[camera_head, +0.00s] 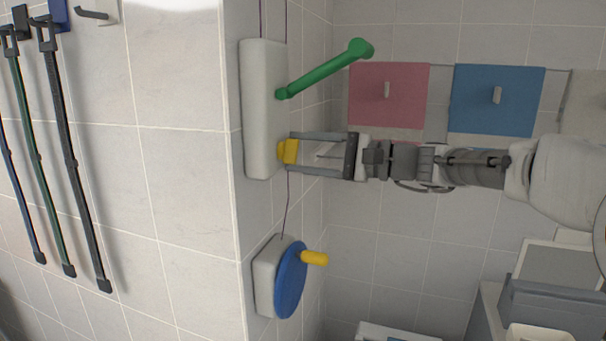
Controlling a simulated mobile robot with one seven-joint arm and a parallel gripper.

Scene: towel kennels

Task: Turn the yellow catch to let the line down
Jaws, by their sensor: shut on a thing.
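The yellow catch (289,151) sits at the lower right side of a white wall box (265,110). My gripper (290,152) reaches in from the right and is shut on the catch, one finger above it and one below. A green lever (330,68) slants up and to the right from the same box, above my gripper. A thin purple line (287,205) runs from the box down to a white unit with a blue wheel (291,279) and a yellow knob (314,258).
A pink towel (389,95) and a blue towel (496,99) hang on the tiled wall behind my arm. Leashes (65,150) hang on the left wall. Grey and white furniture (545,290) stands at the lower right. Space between the lever and the wheel is otherwise clear.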

